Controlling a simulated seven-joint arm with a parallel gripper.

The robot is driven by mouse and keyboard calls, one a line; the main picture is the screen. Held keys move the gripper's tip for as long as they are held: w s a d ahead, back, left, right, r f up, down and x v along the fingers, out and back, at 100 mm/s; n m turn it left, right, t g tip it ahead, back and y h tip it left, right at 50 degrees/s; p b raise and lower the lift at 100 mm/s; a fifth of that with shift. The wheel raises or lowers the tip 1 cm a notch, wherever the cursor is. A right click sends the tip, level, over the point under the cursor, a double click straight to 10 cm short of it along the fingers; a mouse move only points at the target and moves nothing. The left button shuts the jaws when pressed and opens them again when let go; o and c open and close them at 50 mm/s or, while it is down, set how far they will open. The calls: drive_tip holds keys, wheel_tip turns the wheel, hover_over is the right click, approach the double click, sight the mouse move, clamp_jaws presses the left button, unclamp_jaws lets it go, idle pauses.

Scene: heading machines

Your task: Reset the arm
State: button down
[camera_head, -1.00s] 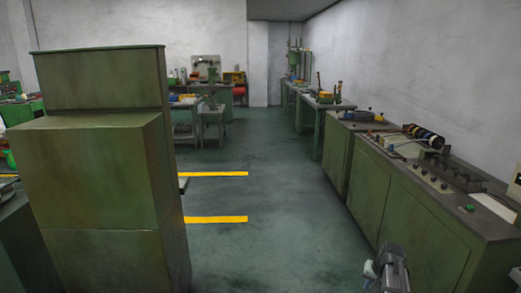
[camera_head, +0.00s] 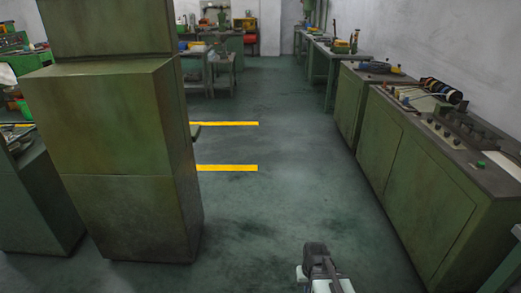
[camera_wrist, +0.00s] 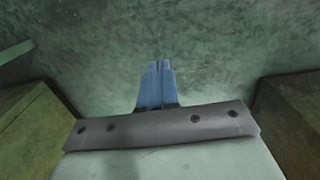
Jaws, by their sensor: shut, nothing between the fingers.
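My gripper (camera_wrist: 158,68) shows in the wrist view with its two blue fingers together and nothing between them. It points out over bare green floor. In the head view, part of my arm (camera_head: 322,268) shows at the bottom, right of centre, over the floor. The fingers cannot be made out in the head view.
A tall green cabinet (camera_head: 110,130) stands at the left. Long green cabinets (camera_head: 420,185) with controls on top line the right wall. Open floor (camera_head: 270,215) with yellow stripes (camera_head: 226,168) lies between. Work tables (camera_head: 222,62) stand at the back.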

drive_tip(key=s+f+g, duration=0.3)
drive_tip(key=s+f, duration=0.6)
drive_tip(key=s, duration=0.5)
drive_tip(key=s+f+g, duration=0.3)
drive_tip(key=s+f, duration=0.7)
drive_tip(key=s, duration=0.4)
drive_tip(key=shift+s+f+g, duration=0.2)
drive_tip(key=shift+s+g, duration=0.1)
drive_tip(key=shift+s, duration=0.1)
